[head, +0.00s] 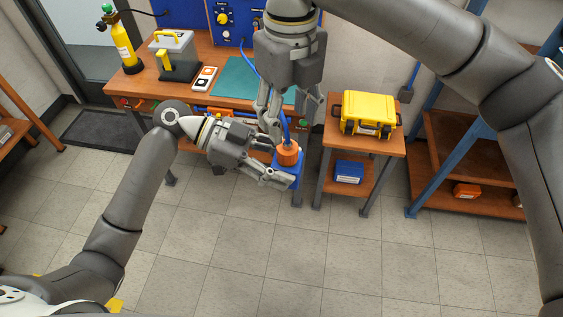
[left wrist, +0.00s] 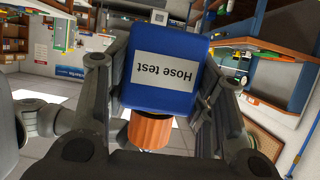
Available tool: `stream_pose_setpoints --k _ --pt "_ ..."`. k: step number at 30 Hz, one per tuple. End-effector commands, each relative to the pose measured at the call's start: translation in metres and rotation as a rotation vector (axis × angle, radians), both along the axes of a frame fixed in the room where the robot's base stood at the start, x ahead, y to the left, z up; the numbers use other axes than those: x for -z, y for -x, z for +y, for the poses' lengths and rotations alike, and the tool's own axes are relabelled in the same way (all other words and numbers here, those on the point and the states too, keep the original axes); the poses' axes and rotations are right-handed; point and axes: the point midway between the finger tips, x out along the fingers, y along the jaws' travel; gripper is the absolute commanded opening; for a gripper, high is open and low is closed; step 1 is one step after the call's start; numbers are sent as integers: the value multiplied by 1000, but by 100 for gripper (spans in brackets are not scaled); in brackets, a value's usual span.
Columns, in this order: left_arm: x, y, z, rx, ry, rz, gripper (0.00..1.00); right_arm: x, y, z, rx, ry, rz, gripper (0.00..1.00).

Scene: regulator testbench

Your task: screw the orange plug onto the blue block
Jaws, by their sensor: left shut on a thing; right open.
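The blue block (head: 294,168) is held above the floor in front of the workbench. My left gripper (head: 279,171) is shut on it, and the left wrist view shows the block (left wrist: 163,92) between the fingers with a "Hose test" label. The orange plug (head: 288,154) sits at the block's top face and also shows in the left wrist view (left wrist: 150,130). Whether its thread is engaged cannot be seen.
The workbench (head: 225,62) behind carries a green mat, a grey-and-yellow box (head: 172,52) and a yellow cylinder (head: 122,40). A small table with a yellow case (head: 367,113) stands to the right, close to the block. A blue-framed shelf (head: 450,150) is farther right. The front floor is clear.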

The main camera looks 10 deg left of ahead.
Motion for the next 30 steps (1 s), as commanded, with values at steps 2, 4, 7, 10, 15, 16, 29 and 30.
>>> stream_pose_setpoints --k 2,4,7,10,15,16,29,30 --pt "-1 0 0 -1 2 -1 0 2 0 0 1 -1 1 52" --pt "-1 0 0 -1 2 -1 0 7 0 0 1 -1 2 52" --pt "-1 0 0 -1 2 -1 0 20 0 0 2 1 2 52" --pt "-1 0 0 -1 2 -1 0 36 0 0 2 1 4 52" --pt "-1 0 0 -1 2 -1 0 61 0 0 3 -2 3 52" --pt "-1 0 0 -1 2 -1 0 65 0 0 4 -1 1 52" --pt "-1 0 0 -1 2 -1 0 80 0 0 3 -3 0 52" --pt "-1 0 0 -1 2 -1 0 80 0 0 3 -3 0 52"
